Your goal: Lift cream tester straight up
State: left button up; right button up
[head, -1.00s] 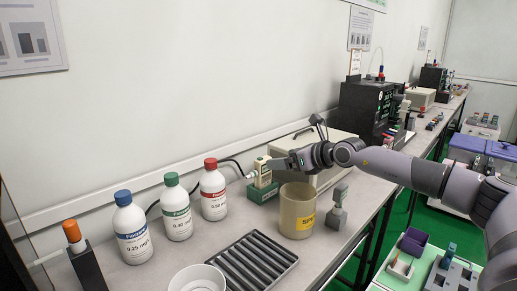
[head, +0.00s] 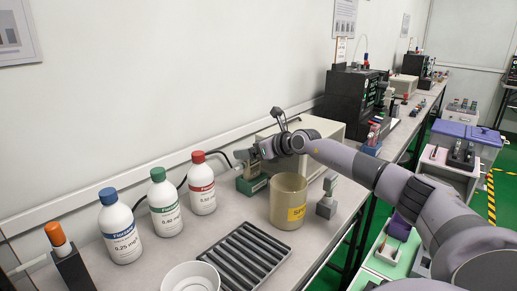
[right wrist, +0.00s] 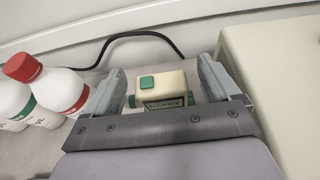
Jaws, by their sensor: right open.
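The cream tester (right wrist: 162,90) has a green button on top and a dark label on its front. In the right wrist view it sits between the two grey fingers of my right gripper (right wrist: 164,88), which is open with a finger on each side; a small gap seems to remain. In the head view the tester (head: 252,170) stands in a green base (head: 252,186) at the back of the bench, partly hidden by my right gripper (head: 248,154). My left gripper is not in view.
A beige box (head: 325,137) stands close on the right, also in the right wrist view (right wrist: 280,75). Bottles with blue, green and red caps (head: 201,190) stand left. A beaker (head: 289,203), grey stand (head: 327,197) and ribbed tray (head: 252,256) are in front. A black cable (right wrist: 150,35) runs behind.

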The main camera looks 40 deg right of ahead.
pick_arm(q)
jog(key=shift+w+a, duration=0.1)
pick_arm(e)
jog(key=shift+w, duration=0.2)
jog(key=shift+f, duration=0.1)
jog(key=c, duration=1.4)
jog(key=shift+r+p, duration=1.4)
jog(key=shift+r, duration=0.1)
jog(key=shift+r+p, duration=1.1)
jog(key=shift+r, duration=0.05)
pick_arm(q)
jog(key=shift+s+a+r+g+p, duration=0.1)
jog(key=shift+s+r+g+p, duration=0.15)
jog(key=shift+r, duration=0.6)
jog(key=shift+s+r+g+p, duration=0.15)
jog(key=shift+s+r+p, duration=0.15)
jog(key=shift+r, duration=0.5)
pick_arm(e)
jog(key=shift+a+r, duration=0.1)
jog(key=shift+r, duration=0.4)
